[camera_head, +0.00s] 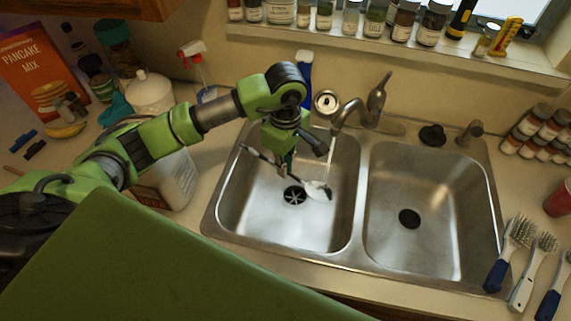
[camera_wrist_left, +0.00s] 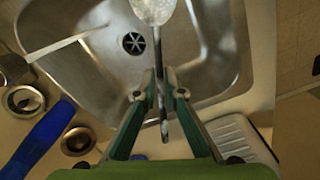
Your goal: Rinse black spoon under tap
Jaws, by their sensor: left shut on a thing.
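My left gripper (camera_head: 288,165) is shut on the spoon's dark handle (camera_head: 258,155) over the left sink basin. In the left wrist view the gripper (camera_wrist_left: 160,90) pinches the handle, with the pale bowl (camera_wrist_left: 152,10) beyond the fingertips. The tap (camera_head: 350,112) runs a thin water stream (camera_head: 330,160) into the left basin. In the head view the stream ends beside the bowl; in the wrist view the stream (camera_wrist_left: 65,45) passes left of it. I cannot tell whether water touches the spoon. My right gripper is out of view.
The left basin (camera_head: 235,205) has a dark drain (camera_head: 294,196). The right basin (camera_head: 430,185) is empty. A blue bottle (camera_head: 305,75) and a round metal lid (camera_head: 326,102) sit behind the sink. Brushes (camera_head: 530,265) lie at right; a white jug (camera_head: 180,180) stands left.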

